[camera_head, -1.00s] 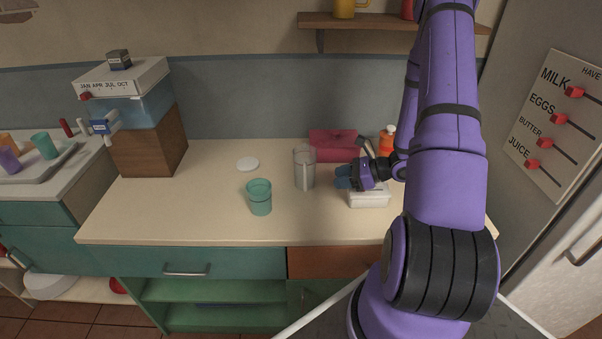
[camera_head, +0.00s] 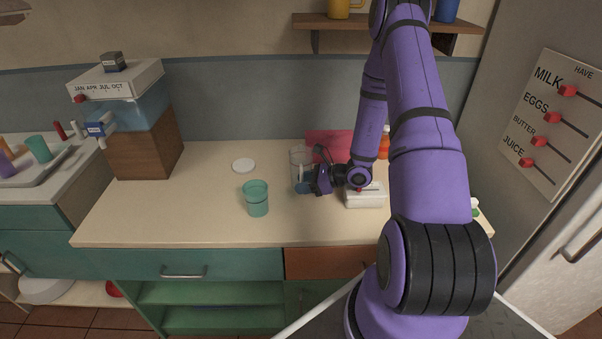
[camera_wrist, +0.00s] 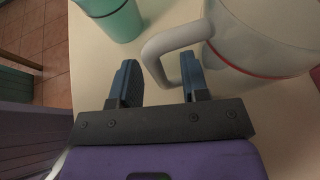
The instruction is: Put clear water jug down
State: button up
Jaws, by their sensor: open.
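The clear water jug (camera_head: 299,160) stands upright on the counter, behind and to the right of the teal cup. In the wrist view the jug (camera_wrist: 262,40) fills the upper right, and its pale handle (camera_wrist: 170,47) reaches toward the space between my fingertips. My gripper (camera_head: 312,184) is just in front of and to the right of the jug. In the wrist view my gripper (camera_wrist: 161,78) is open, with two blue fingers apart and nothing clamped between them. Part of the jug's lower body is hidden by my gripper in the head view.
A teal cup (camera_head: 256,199) stands left of the jug; a white lid (camera_head: 243,166) lies behind it. A white container (camera_head: 364,196) is right of my gripper. A red box (camera_head: 328,143) and an orange bottle (camera_head: 384,146) stand behind. The left counter part is clear.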

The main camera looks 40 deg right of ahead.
jog(key=shift+w+a+f, duration=0.15)
jog(key=shift+w+a, duration=0.1)
jog(key=shift+a, duration=0.05)
grip_shut()
